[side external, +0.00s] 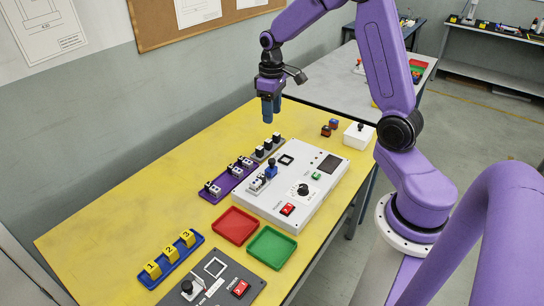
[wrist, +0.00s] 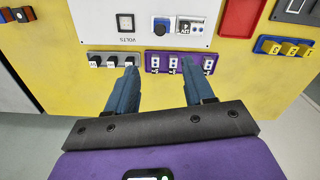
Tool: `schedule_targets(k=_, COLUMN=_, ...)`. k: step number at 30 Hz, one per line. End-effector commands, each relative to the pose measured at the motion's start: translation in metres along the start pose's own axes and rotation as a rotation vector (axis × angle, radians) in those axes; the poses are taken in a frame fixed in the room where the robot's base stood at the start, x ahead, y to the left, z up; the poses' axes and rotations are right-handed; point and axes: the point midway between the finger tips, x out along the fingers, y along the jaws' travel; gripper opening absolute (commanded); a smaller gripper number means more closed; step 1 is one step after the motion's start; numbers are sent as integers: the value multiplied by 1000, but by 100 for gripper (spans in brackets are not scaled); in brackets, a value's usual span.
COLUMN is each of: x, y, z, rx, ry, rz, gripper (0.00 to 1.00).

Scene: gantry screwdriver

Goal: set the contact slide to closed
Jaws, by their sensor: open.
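The white control panel (side external: 325,190) lies on the yellow table and shows upside down in the wrist view (wrist: 100,20). On its near-left part is a blue block with a dark knob (side external: 271,168), beside a grey-white module (side external: 258,183); I take this pair for the contact slide, but cannot be sure. In the wrist view the blue block (wrist: 160,26) sits left of the module (wrist: 190,26), with a narrow gap between them. My gripper (side external: 271,117) is open and empty, high above the table behind the panel.
A purple tray (side external: 228,187) of modules and a grey rack (side external: 264,152) stand between panel and wall. Red (side external: 235,227) and green (side external: 272,248) trays, a blue holder with yellow blocks (side external: 170,262) and a grey switch panel (side external: 215,288) lie nearer. A white box (side external: 358,136) stands beyond.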

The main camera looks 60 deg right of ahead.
Motion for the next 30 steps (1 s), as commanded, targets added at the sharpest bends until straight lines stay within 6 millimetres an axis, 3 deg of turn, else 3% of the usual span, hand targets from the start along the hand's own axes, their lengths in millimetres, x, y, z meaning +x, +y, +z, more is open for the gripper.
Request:
schedule_targets(k=5, x=20, y=0, z=1, rx=1, ry=-5, rz=-1, gripper=53)
schedule_targets(k=24, x=135, y=0, z=1, rx=1, ry=-4, rz=-1, gripper=53)
schedule_targets(k=30, x=159, y=0, z=1, rx=1, ry=-2, rz=0, gripper=53)
